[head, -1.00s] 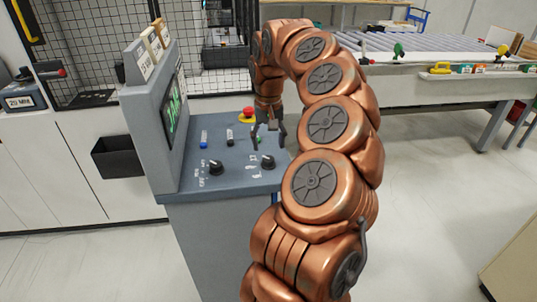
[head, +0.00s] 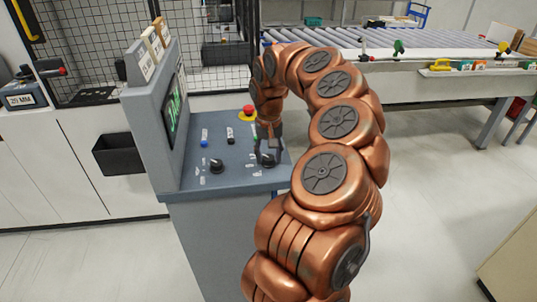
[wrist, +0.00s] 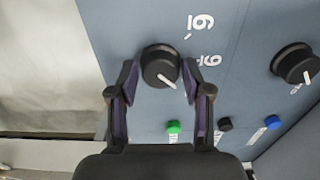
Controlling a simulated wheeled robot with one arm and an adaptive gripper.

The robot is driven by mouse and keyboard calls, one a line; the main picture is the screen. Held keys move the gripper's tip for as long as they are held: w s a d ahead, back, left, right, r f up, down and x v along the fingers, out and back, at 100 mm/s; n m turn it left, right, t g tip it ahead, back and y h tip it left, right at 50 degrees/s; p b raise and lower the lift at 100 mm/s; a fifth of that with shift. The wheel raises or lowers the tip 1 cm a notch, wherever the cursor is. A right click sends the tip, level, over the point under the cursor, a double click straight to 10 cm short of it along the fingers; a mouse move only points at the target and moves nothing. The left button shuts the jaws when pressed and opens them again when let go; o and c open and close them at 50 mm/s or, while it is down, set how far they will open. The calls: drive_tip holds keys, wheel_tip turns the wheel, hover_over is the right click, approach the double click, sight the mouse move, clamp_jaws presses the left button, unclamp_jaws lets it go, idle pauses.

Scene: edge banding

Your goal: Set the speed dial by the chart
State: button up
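A grey control console stands in front of me with two black dials on its sloped panel (head: 238,183). The right dial (head: 268,161) is under my gripper (head: 267,147). In the wrist view this dial (wrist: 160,65) sits between the fingertips of my gripper (wrist: 159,78), which are open, with a small gap on each side. Its white pointer line aims to the lower right there. Partly readable white numbers are printed beside it. The left dial (head: 216,166) is clear of my gripper. Cards (head: 147,62) stand on top of the console; their print is too small to read.
A red emergency button (head: 248,111) and blue (head: 204,144), black (head: 230,140) and green (wrist: 173,127) buttons are on the panel. The screen (head: 174,112) rises at the panel's left. A mesh cage and roller conveyor (head: 380,38) stand behind.

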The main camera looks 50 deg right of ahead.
drive_tip(key=c, duration=0.8)
drive_tip(key=shift+o, duration=0.2)
drive_tip(key=shift+f, duration=0.1)
drive_tip(key=shift+f+n+b, duration=0.1)
drive_tip(key=shift+n+b, duration=0.8)
drive_tip(key=shift+b, duration=0.1)
drive_tip(key=shift+n+b, duration=0.5)
drive_tip(key=shift+n, duration=0.3)
drive_tip(key=n+b, duration=0.1)
drive_tip(key=n, duration=0.4)
drive_tip(key=shift+r, duration=0.2)
drive_tip(key=shift+n, duration=0.3)
